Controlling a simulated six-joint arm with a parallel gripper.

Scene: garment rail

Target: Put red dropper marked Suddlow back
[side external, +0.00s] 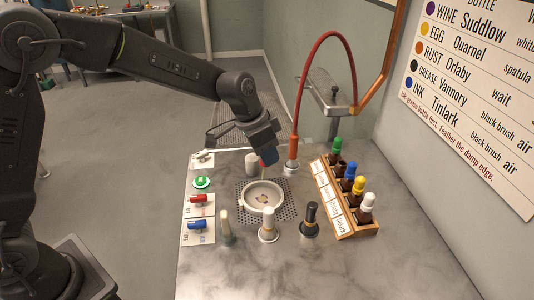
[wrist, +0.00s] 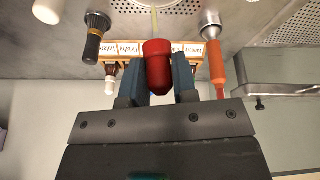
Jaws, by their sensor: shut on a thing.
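My gripper (side external: 264,143) is shut on the red dropper (side external: 269,157), above the round white dish. In the wrist view, its red bulb (wrist: 158,62) sits between the two fingers of my gripper (wrist: 161,72), with a pale thin tube pointing away. The wooden rack (side external: 345,222) stands to the right, holding a row of bottles. Green (side external: 336,144), blue (side external: 350,171), yellow (side external: 358,184) and white (side external: 368,199) tops show. A dark bottle (side external: 341,167) between green and blue shows no coloured top.
The white dish (side external: 279,197) lies on a perforated plate. A black-topped brush (side external: 310,215), a white-topped piece (side external: 267,222) and a pale brush (side external: 226,228) stand in front. A red hose with an orange nozzle (side external: 293,150) stands between dish and rack. A wall sign (side external: 470,95) lists Suddlow beside wine.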

